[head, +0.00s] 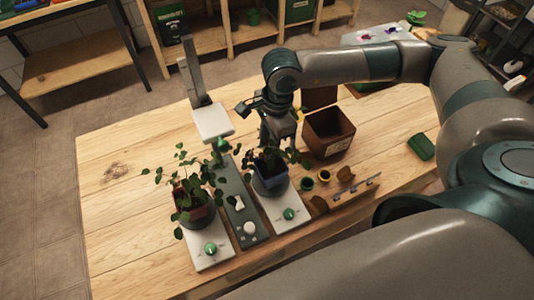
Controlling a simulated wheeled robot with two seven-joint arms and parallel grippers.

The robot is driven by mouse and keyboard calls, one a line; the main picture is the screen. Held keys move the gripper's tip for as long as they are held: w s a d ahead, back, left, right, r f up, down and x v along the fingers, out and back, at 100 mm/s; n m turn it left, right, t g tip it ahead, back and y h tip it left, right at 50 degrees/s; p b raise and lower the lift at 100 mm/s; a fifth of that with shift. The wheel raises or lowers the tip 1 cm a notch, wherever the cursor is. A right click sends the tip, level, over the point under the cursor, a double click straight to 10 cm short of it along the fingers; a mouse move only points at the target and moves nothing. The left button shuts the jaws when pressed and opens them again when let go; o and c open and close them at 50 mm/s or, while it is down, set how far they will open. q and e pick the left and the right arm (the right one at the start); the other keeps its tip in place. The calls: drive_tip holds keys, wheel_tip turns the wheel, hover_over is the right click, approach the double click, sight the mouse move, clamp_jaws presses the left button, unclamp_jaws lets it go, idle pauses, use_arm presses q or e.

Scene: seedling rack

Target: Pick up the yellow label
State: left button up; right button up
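A small yellow patch (299,115) shows just right of my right gripper, against the brown box; it may be the yellow label, but it is too small and partly hidden to be sure. My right gripper (277,142) comes in from the right and points down just behind the plant in the blue pot (270,171). Its fingertips are small and partly covered by leaves, so I cannot tell if they are open or hold anything. My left gripper is not in view.
A plant in a dark reddish pot (194,214) stands on the left white plate. A brown open box (328,133) is right of the gripper. Small green (307,184) and yellow-rimmed (324,176) cups and a green block (421,146) lie right. The table's left side is clear.

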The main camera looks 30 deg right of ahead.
clamp_jaws()
drive_tip(key=shift+r, duration=0.1)
drive_tip(key=shift+r+b, duration=0.3)
drive_tip(key=shift+r, duration=0.1)
wheel_tip(320, 180, up, 9)
drive_tip(key=b, duration=0.3)
idle(0.5)
